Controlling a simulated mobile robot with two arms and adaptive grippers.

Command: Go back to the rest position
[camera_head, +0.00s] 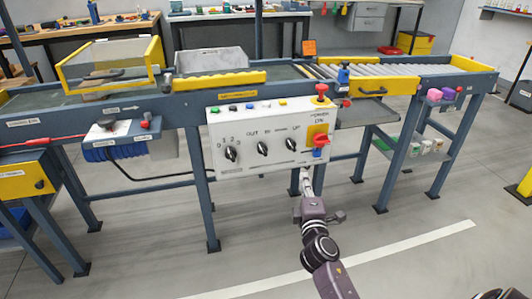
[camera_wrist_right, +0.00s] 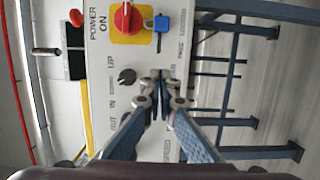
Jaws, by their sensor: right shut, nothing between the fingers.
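My right gripper (camera_head: 306,178) reaches up from the bottom of the head view to just below the lower right part of the white control box (camera_head: 222,163). Its fingers are shut with nothing between them. In the right wrist view the closed fingertips (camera_wrist_right: 160,80) are in front of the panel, beside a black selector knob (camera_wrist_right: 127,76). Whether they touch the panel cannot be told. My left gripper is not in view.
The box carries black selector knobs (camera_head: 231,154) and a red power switch (camera_head: 321,140) on a yellow plate with a blue padlock (camera_wrist_right: 158,23). A conveyor frame (camera_head: 205,195) stands behind. The floor (camera_head: 140,250) in front is clear.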

